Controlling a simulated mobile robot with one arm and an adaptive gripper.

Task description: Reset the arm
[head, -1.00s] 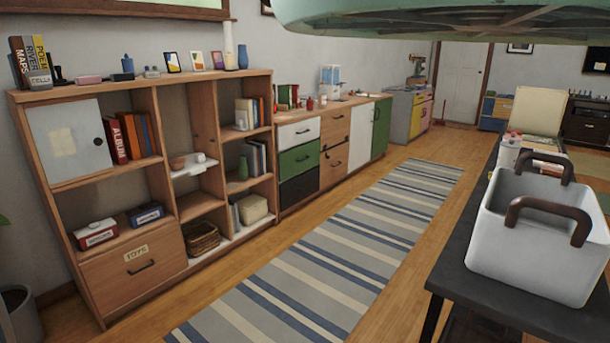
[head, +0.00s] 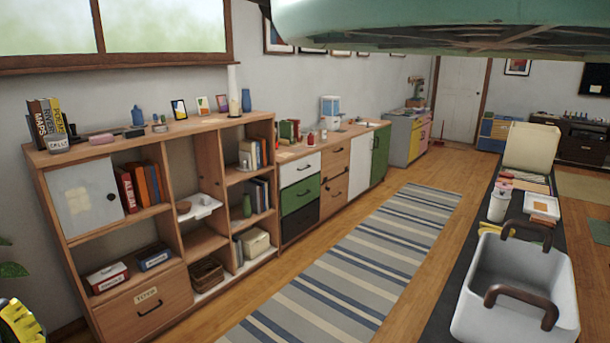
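My gripper is not in view, and no part of my arm can be made out for certain. A pale teal panel (head: 430,22) with a dark underside crosses the top right; it keeps its place in the picture between frames and is probably part of my own body. The head view faces a wooden shelf unit (head: 185,222) on the left and a long dark table on the right.
A white bin (head: 468,310) with brown handles stands on the dark table (head: 440,325). A striped rug (head: 350,270) covers the open floor between table and shelf. Low cabinets (head: 338,165) line the wall. An unclear yellow-and-black object (head: 20,325) shows at lower left.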

